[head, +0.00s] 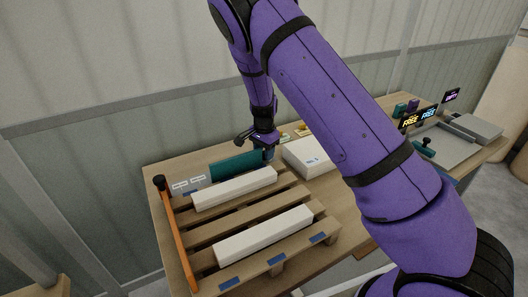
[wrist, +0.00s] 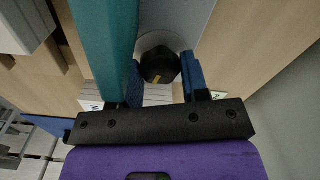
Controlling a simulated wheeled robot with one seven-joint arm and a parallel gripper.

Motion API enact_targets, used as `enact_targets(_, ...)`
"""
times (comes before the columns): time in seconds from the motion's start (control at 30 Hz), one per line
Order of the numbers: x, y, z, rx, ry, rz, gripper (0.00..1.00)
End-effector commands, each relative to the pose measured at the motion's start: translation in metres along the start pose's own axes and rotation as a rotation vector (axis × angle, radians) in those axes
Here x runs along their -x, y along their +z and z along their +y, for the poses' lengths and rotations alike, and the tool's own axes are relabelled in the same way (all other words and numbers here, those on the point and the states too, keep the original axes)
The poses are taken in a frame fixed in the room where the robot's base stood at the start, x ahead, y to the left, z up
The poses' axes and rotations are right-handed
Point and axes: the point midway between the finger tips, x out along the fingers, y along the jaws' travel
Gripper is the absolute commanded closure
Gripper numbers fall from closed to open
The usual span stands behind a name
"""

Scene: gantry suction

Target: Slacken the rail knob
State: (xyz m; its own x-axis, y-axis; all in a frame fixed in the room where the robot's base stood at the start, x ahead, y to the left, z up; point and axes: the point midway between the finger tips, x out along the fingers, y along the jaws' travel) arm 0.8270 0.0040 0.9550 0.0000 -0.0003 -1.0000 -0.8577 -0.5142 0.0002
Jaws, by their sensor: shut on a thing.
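The rail knob (wrist: 158,65) is a dark, faceted knob with a yellow mark, on a pale round base in the wrist view. My gripper (wrist: 163,75) has its blue fingers on either side of it and is shut on it. A long teal bar (wrist: 105,40) runs beside the left finger. In the head view my gripper (head: 268,154) points down at the right end of the teal bar (head: 233,165), behind the pallet. The knob is hidden by the gripper there.
A wooden pallet (head: 230,226) carries two white bars, with an orange bar (head: 178,235) topped by a black knob at its left edge. A white box (head: 308,156) stands just right of my gripper. Small lit signs (head: 428,113) and a grey tray stand further right.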

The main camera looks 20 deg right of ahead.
Motion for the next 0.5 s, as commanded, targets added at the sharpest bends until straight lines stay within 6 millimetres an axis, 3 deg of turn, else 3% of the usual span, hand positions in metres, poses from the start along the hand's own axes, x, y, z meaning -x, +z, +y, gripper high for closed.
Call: enact_targets(0.5,0.0011,-0.0011,-0.0003,0.355,-0.003,0.0,0.82)
